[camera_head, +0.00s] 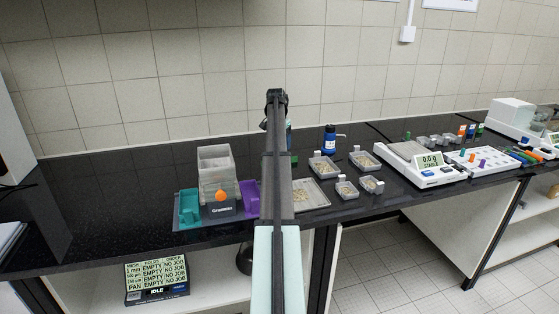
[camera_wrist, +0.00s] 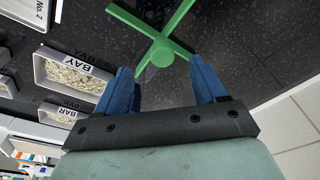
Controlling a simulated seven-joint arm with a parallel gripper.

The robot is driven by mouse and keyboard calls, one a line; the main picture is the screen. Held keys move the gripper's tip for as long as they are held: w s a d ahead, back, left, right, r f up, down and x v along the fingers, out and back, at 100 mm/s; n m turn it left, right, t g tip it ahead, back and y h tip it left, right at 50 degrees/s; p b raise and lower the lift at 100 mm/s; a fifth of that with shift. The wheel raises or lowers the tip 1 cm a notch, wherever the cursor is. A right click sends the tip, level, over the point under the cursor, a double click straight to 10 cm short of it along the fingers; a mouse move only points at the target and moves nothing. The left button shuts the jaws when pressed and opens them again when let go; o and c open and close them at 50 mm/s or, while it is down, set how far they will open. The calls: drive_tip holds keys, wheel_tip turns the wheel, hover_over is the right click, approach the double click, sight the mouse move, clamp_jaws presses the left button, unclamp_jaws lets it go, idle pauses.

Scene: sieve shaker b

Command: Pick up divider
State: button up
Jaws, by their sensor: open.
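The green divider (camera_wrist: 153,36) is cross-shaped with a round knob at its centre. In the wrist view it is at the top middle, over the dark worktop. My gripper (camera_wrist: 159,66) is open, with its two blue fingers apart on either side of the knob in the picture. The knob appears between or just beyond the fingertips; the exact gap in depth is hard to tell. In the head view my own arm hides most of this area, and only a small green patch shows at the arm's right side.
Small trays of grains (camera_head: 323,168) stand right of my arm; one labelled BAY (camera_wrist: 72,77) is left of my fingers in the wrist view. A blue bottle (camera_head: 329,139) stands behind them. The sieve shaker (camera_head: 217,174) is at left, a balance (camera_head: 426,172) at right.

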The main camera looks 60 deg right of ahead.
drive_tip(key=shift+w+d+f, duration=0.1)
drive_tip(key=shift+d+f, duration=0.05)
drive_tip(key=shift+f, duration=1.8)
drive_tip(key=shift+w+d+f, duration=0.1)
drive_tip(key=shift+f, duration=1.8)
drive_tip(key=c, duration=1.3)
drive_tip(key=shift+o, duration=0.2)
drive_tip(key=shift+r, duration=0.1)
